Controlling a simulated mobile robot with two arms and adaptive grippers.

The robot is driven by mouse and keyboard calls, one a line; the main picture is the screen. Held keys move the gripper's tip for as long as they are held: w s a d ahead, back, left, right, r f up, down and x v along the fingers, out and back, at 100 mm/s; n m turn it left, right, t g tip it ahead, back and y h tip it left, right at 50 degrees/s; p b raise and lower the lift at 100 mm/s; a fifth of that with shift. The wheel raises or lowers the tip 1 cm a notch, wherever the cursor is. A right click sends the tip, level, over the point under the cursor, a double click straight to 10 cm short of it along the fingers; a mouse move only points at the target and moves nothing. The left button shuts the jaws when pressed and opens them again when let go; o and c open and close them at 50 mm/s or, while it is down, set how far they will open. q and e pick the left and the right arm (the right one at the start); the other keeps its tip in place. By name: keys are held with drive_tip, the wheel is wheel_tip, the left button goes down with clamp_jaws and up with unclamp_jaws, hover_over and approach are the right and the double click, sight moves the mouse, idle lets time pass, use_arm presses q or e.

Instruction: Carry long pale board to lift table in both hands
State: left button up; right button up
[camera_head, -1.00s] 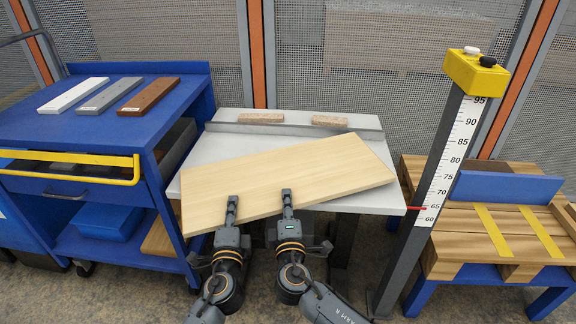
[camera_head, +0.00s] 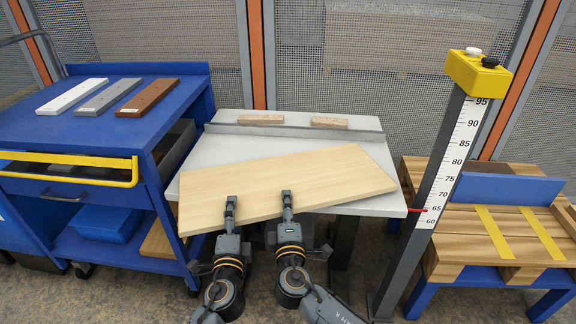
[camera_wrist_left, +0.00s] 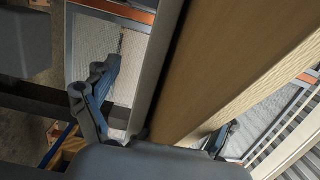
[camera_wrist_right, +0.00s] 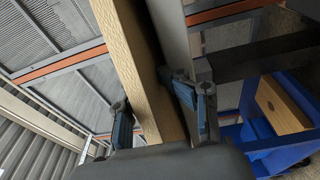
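The long pale board (camera_head: 290,182) lies over the grey lift table (camera_head: 200,140), slanted, its left front part sticking out past the front edge. Whether its whole underside touches the top is hidden. My left gripper (camera_head: 230,204) is at the board's front edge left of its middle. In the left wrist view its fingers (camera_wrist_left: 160,118) stand wide on both sides of the board (camera_wrist_left: 240,70), with a gap on one side. My right gripper (camera_head: 287,203) is further right on the same edge.
Two small wooden blocks (camera_head: 261,119) lie behind a low rail on the lift table. A blue cart (camera_head: 40,150) with white, grey and brown strips stands left. A height post (camera_head: 450,150) with a red pointer and a blue-legged wooden bench (camera_head: 500,262) stand right. Mesh fencing closes the back.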

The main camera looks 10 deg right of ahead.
use_arm(q)
drive_tip(key=shift+r, duration=0.1)
use_arm(e)
drive_tip(key=shift+s+f+g, duration=0.15)
drive_tip(key=shift+f, duration=0.45)
drive_tip(key=shift+s+f+g, duration=0.15)
drive_tip(key=shift+f, duration=0.4)
use_arm(q)
drive_tip(key=s, duration=0.8)
drive_tip(key=shift+a, duration=0.4)
drive_tip(key=shift+s, duration=0.1)
use_arm(e)
drive_tip(key=o, duration=0.9)
drive_tip(key=shift+w, duration=0.15)
drive_tip(key=s+a+r, duration=0.1)
drive_tip(key=s+r, duration=0.1)
drive_tip(key=s, duration=0.9)
drive_tip(key=shift+s, duration=0.4)
